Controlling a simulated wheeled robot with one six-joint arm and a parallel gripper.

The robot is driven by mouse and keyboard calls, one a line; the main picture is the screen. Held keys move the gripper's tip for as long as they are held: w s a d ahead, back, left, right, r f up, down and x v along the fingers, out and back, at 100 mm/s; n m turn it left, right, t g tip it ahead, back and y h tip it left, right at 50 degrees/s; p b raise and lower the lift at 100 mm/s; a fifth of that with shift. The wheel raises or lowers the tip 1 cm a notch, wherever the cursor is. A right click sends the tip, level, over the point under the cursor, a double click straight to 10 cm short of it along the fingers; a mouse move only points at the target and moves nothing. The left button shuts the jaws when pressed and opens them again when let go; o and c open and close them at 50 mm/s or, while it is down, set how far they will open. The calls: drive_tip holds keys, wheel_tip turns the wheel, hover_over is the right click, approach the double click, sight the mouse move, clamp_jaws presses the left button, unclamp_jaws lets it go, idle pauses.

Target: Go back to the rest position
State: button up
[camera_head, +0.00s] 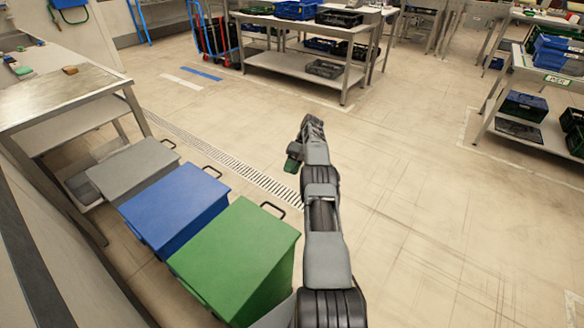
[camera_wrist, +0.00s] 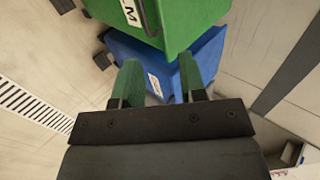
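My gripper (camera_head: 293,158) is at the far end of my arm, raised over the open floor in the middle of the head view, to the right of the bins. In the wrist view my gripper (camera_wrist: 159,72) has its two green fingers spread apart, with nothing visible between them. No object is held. The fingertips point toward the blue bin (camera_wrist: 142,58) and the green bin (camera_wrist: 190,20); I cannot tell the exact distance.
Lidded grey (camera_head: 133,170), blue (camera_head: 173,205) and green (camera_head: 240,255) bins stand in a row at left. A metal table (camera_head: 60,95) stands behind them. A workbench (camera_head: 300,65) with crates is at the back, a shelf (camera_head: 535,75) at right. The central floor is clear.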

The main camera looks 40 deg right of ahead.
idle(0.3)
wheel_tip(320, 180, down, 6)
drive_tip(key=m+h, duration=0.1)
drive_tip(key=m, duration=0.4)
drive_tip(key=s+a+r+t+h+p, duration=0.2)
drive_tip(key=s+a+r+p, duration=0.1)
drive_tip(key=s+a+r, duration=0.5)
drive_tip(key=s+a+r+n+t+h+p, duration=0.1)
drive_tip(key=s+a+r, duration=0.6)
drive_tip(key=r, duration=0.8)
drive_tip(key=s+a+r+t+h+p, duration=0.3)
drive_tip(key=s+a+r+p, duration=0.4)
drive_tip(key=a+r, duration=0.5)
drive_tip(key=shift+s+a+r+n+h, duration=0.2)
drive_tip(key=shift+s+n+h, duration=0.1)
drive_tip(key=shift+s+h, duration=0.6)
